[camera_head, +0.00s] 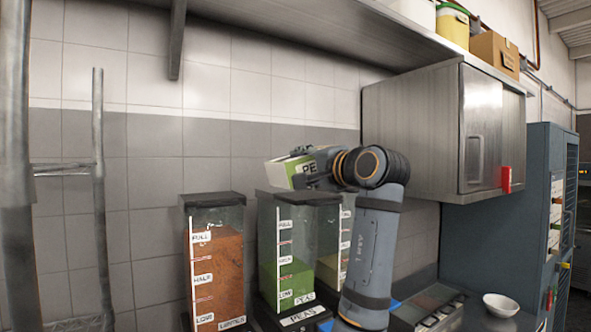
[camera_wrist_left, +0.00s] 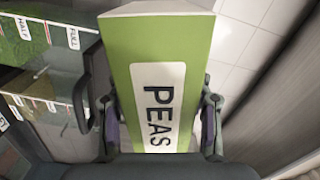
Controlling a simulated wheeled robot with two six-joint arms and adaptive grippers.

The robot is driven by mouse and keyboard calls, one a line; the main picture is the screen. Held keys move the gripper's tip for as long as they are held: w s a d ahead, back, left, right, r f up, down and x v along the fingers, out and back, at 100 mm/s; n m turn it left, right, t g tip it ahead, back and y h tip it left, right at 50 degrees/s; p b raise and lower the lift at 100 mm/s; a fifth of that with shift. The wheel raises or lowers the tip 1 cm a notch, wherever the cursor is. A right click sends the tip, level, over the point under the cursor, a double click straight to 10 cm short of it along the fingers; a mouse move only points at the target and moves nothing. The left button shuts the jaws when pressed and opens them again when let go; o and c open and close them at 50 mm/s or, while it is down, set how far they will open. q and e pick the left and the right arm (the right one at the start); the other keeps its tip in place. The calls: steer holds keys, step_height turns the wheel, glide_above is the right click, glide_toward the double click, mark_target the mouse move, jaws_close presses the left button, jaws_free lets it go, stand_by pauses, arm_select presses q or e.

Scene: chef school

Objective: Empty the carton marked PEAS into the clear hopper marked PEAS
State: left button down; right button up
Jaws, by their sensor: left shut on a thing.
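The green and white PEAS carton (camera_head: 279,174) is in the air just above the clear PEAS hopper (camera_head: 268,240) in the head view, lying tilted towards the left. My left gripper (camera_head: 312,166) is shut on it. In the left wrist view the PEAS carton (camera_wrist_left: 190,48) stands between the two fingers of my left gripper (camera_wrist_left: 160,115), its label facing the camera. The PEAS hopper holds green peas up to about its half mark and has a dark top; I cannot tell whether the top is open. No peas are seen falling. My right gripper is not in view.
A clear hopper (camera_head: 240,222) of orange-brown lentils stands left of the PEAS hopper. Another clear hopper (camera_head: 334,225) stands to the right, partly behind my arm. A steel wall cabinet (camera_head: 415,125) and a shelf (camera_head: 290,35) hang above. A white bowl (camera_head: 500,304) sits at the right.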

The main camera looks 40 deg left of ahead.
mark_target(314, 167)
arm_select(q)
steer(key=b+v, duration=0.1)
steer(key=v, duration=0.6)
steer(key=shift+r, duration=0.1)
steer(key=d+f+n+b, duration=0.4)
steer(key=f+n, duration=0.1)
steer(key=n, duration=0.3)
steer(key=shift+w+d+b, duration=0.25)
steer(key=shift+b, duration=0.1)
steer(key=a+r+m+p, duration=0.1)
steer(key=m, duration=0.1)
steer(key=a+r+m+p, duration=0.2)
steer(key=m, duration=0.1)
steer(key=a+r+m+p, duration=0.1)
steer(key=r+m+p, duration=0.1)
steer(key=shift+s+a+r+m, duration=0.25)
steer(key=shift+s+m, duration=0.05)
steer(key=shift+s, duration=0.05)
steer(key=x, duration=0.3)
steer(key=shift+f, duration=0.25)
steer(key=shift+w+a+f, duration=0.1)
steer(key=shift+w+a, duration=0.15)
steer(key=shift+a, duration=0.15)
